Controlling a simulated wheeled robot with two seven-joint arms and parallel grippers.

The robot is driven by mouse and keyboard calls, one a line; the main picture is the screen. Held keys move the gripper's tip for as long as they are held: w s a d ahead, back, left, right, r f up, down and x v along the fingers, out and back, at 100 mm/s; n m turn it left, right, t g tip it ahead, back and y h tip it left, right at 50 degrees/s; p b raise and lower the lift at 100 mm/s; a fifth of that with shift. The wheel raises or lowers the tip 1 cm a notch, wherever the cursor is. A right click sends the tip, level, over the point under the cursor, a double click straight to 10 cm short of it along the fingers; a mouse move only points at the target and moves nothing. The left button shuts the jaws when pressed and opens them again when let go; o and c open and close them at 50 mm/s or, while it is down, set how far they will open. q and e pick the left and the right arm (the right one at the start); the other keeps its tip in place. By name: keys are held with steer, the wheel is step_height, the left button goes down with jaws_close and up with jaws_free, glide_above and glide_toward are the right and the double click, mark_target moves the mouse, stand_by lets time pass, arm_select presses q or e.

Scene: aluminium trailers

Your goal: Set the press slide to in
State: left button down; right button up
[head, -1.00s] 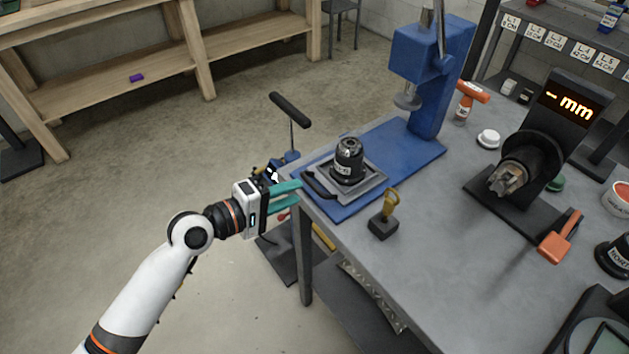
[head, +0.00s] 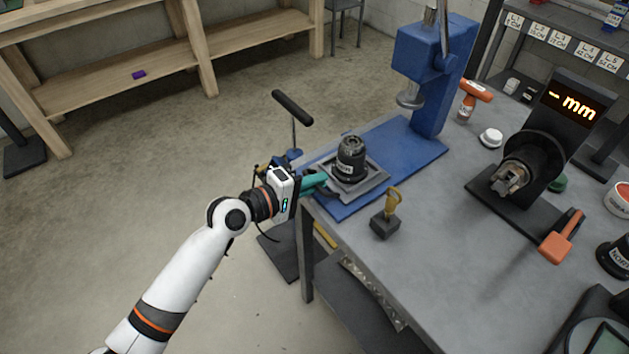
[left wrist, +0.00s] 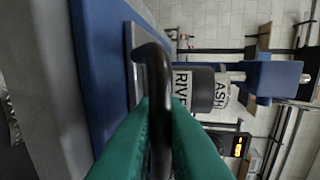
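The press slide is a grey plate (head: 372,193) on the blue press base (head: 405,150), at its near left end, out from under the ram (head: 411,97). A black part labelled on its side (head: 350,162) stands upright on the plate. The slide's black bar handle (left wrist: 152,70) faces my left arm. My left gripper (head: 322,181) has its green fingers on either side of this handle, and in the left wrist view they appear closed against it (left wrist: 160,108). In the head view the fingers and wrist hide most of the handle. My right gripper is out of view.
A black lever (head: 292,107) rises beyond my left gripper. A yellow-handled block (head: 386,220) stands close to the base. A chuck unit with a display (head: 525,165) and an orange-handled tool (head: 562,238) are further right. The bench between them is clear.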

mark_target(340, 170)
arm_select(q)
steer(key=x, duration=0.2)
steer(key=r+x, duration=0.1)
steer(key=x, duration=0.1)
steer(key=shift+w+d+f, duration=0.1)
steer(key=shift+d+f, duration=0.05)
steer(key=c, duration=1.5)
jaws_free()
steer(key=v, duration=1.2)
